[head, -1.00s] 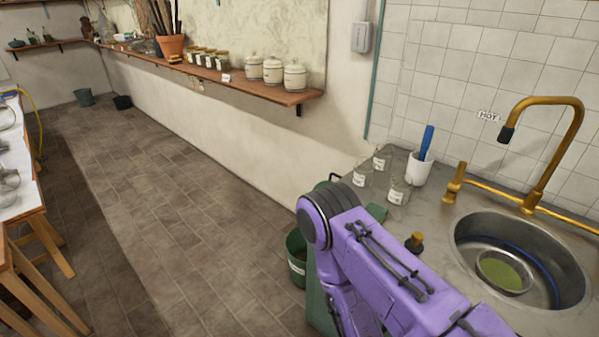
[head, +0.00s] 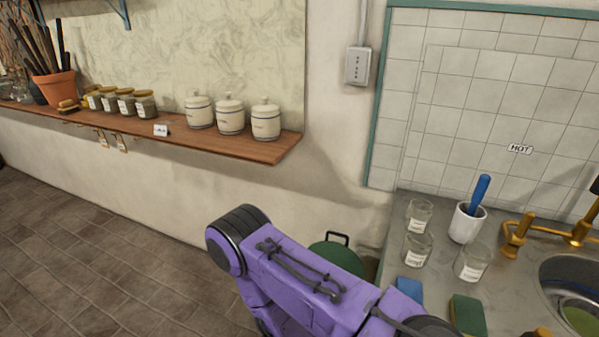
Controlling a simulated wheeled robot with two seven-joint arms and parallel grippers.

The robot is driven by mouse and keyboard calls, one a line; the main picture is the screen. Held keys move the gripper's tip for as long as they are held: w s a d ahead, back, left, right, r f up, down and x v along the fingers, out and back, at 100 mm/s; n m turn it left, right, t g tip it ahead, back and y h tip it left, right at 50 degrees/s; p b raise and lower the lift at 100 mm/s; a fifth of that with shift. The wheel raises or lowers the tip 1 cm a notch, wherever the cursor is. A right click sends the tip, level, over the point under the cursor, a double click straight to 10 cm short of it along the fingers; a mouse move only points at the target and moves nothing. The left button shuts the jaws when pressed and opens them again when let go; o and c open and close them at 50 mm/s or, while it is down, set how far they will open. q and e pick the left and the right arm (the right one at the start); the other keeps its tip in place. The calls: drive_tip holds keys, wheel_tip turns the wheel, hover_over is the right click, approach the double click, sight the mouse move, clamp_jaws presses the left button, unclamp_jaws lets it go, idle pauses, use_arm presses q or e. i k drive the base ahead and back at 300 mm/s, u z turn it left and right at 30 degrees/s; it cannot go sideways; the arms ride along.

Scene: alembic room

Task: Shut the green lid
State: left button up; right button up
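A round green lid (head: 342,256) with a black handle (head: 337,238) shows low by the wall, left of the sink counter. My purple arm crosses in front of it and hides its lower part. I cannot tell whether the lid is open or shut, and what is beneath it is hidden. Neither of my grippers is in view; only the purple links of one arm show at the bottom middle.
The grey counter (head: 408,262) at right holds several glass jars, a white cup (head: 467,222), a blue sponge (head: 408,289), a green sponge (head: 467,315) and a sink (head: 573,275). A wooden shelf (head: 180,143) with jars runs along the wall. The floor at left is clear.

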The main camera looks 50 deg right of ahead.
sight(339, 255)
drive_tip(key=i, duration=1.15)
drive_tip(key=z, duration=3.5)
drive_tip(key=i, duration=0.5)
drive_tip(key=z, duration=0.05)
